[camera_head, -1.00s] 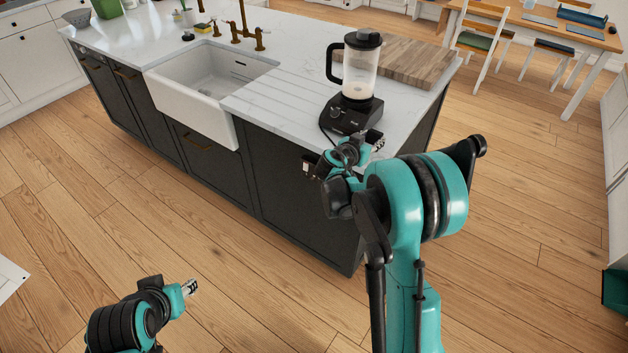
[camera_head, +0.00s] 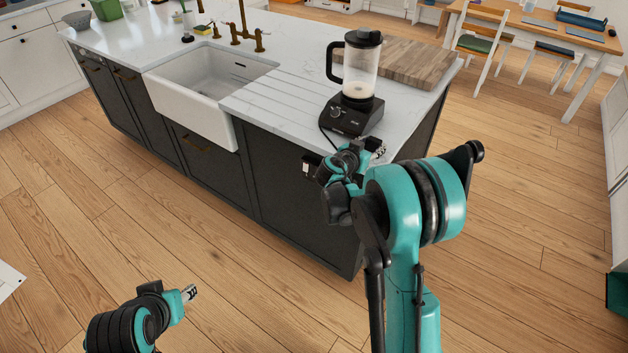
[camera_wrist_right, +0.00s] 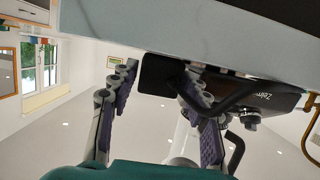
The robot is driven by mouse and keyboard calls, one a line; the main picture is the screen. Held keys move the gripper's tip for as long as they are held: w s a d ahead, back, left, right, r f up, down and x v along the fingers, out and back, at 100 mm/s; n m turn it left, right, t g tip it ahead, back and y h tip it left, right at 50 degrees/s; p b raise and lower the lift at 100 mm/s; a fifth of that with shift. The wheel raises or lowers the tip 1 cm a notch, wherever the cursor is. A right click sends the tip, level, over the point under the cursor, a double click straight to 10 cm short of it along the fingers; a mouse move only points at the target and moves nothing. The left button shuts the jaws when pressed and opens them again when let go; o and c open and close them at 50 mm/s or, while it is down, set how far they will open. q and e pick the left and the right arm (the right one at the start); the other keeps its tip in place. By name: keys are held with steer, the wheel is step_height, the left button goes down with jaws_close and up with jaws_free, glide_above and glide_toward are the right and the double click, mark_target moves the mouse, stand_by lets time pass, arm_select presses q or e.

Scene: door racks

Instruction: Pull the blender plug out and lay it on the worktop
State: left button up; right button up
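The black blender (camera_head: 352,112) with a clear jug stands on the white worktop (camera_head: 288,112) near its front edge. I cannot make out the plug clearly there. My left gripper (camera_head: 190,293) is low, away from the island.
A wooden board (camera_head: 412,62) lies behind the blender. The sink (camera_head: 200,85) and brass tap (camera_head: 240,38) are to the left. Bare worktop lies between sink and blender. The worktop edge (camera_wrist_right: 190,40) crosses the upper right wrist view. The floor before the island is clear.

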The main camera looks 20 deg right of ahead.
steer(key=shift+o, duration=0.5)
steer(key=v, duration=1.2)
steer(key=s+a+f+n+g+y, duration=0.1)
steer(key=s+a+n+y, duration=0.4)
steer(key=s, duration=0.7)
steer(key=s+a+f+n+y, duration=0.2)
steer(key=s+a+n+y, duration=0.3)
steer(key=s, duration=0.8)
steer(key=a+y, duration=0.1)
steer(key=a, duration=0.2)
steer(key=shift+g+y, duration=0.3)
steer(key=shift+g, duration=0.1)
